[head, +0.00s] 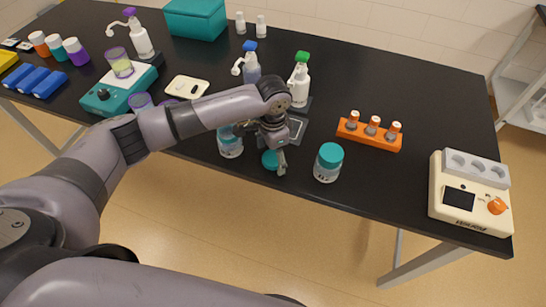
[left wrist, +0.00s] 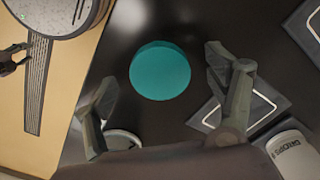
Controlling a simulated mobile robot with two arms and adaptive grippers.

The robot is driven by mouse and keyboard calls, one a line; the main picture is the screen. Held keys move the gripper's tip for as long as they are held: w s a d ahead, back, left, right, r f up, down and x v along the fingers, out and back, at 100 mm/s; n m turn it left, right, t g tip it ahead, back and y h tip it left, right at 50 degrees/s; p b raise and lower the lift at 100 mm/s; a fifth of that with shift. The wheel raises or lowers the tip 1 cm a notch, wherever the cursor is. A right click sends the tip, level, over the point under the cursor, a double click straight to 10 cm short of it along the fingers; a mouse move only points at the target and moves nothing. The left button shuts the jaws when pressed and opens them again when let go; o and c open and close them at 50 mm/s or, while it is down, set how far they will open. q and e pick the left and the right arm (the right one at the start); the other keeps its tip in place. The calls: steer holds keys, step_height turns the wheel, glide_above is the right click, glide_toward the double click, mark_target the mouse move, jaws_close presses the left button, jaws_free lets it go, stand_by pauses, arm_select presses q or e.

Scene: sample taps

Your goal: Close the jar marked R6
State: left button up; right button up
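A round teal lid (head: 270,160) lies flat near the table's front edge; it also shows in the left wrist view (left wrist: 160,70). My left gripper (head: 277,158) is above it, with the fingers (left wrist: 160,78) spread on either side and nothing held. A clear jar (head: 230,145) stands left of the lid, its top partly hidden by my arm. A pale round rim (left wrist: 121,140) shows behind a finger in the left wrist view. Another jar (head: 328,165) with a teal lid on stands to the right. I cannot read R6 on either jar.
Behind the gripper stand a green-topped bottle (head: 300,80) and a blue-topped bottle (head: 250,65), with dark square plates (head: 297,128) near them. An orange rack (head: 369,134) and a cream device (head: 470,195) are to the right. The black table (head: 400,85) is clear at the back right.

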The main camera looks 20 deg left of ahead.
mark_target(273, 158)
arm_select(q)
steer(key=c, duration=0.8)
steer(key=shift+r, duration=0.15)
step_height(273, 158, up, 20)
steer(key=shift+f+b, duration=0.1)
steer(key=shift+b, duration=0.9)
